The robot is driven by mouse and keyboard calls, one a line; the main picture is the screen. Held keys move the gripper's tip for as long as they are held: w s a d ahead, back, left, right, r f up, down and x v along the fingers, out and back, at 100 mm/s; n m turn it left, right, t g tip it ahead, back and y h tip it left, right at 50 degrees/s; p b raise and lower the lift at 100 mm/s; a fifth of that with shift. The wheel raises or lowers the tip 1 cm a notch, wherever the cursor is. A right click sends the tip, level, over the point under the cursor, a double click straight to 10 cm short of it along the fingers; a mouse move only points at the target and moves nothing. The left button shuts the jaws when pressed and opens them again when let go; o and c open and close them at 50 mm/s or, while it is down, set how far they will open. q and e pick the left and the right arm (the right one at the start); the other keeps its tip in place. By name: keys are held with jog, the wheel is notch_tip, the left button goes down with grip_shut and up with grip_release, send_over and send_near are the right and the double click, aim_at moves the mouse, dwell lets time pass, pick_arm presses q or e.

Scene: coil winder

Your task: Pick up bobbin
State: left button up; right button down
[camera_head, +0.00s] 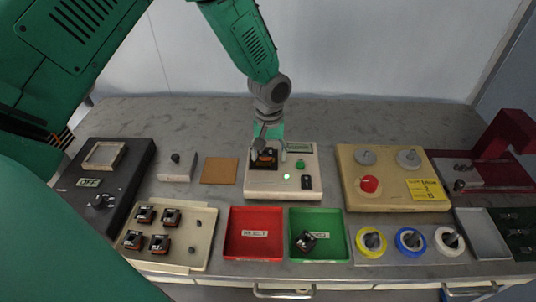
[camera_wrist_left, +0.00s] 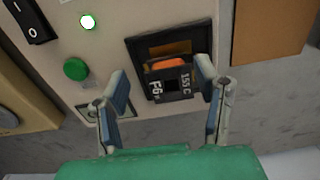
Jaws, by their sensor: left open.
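A black bobbin with an orange winding (camera_wrist_left: 168,80) sits in the dark square socket of the beige tester (camera_head: 282,190), which also shows in the wrist view (camera_wrist_left: 68,45). In the head view this bobbin is partly hidden by my gripper. My left gripper (camera_head: 268,149) is above the socket. In the wrist view its fingers (camera_wrist_left: 160,80) are open, one to each side of the bobbin, with nothing held. Several similar bobbins (camera_head: 160,243) stand on a beige tray (camera_head: 203,240) at the left. One bobbin (camera_head: 306,241) lies tilted in the green bin (camera_head: 331,220). My right gripper is not in view.
The tester's green light (camera_wrist_left: 88,21) is lit. A red bin (camera_head: 241,220) is empty beside the green one. A dark box marked OFF (camera_head: 129,178) stands at the left. A beige panel (camera_head: 392,190), wire spools (camera_head: 410,239) and a red press (camera_head: 508,145) are at the right.

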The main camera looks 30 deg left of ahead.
pick_arm(q)
jog(key=shift+d+r, duration=0.1)
jog(key=shift+s, duration=0.1)
jog(key=c, duration=0.4)
jog(key=shift+a, duration=0.3)
jog(key=c, duration=0.7)
jog(key=shift+s+a+f, duration=0.15)
jog(key=shift+a+f, duration=0.1)
jog(key=shift+a, duration=0.35)
grip_shut()
notch_tip(320, 180, up, 10)
jog(key=shift+w+d, duration=0.2)
jog(key=shift+r, duration=0.1)
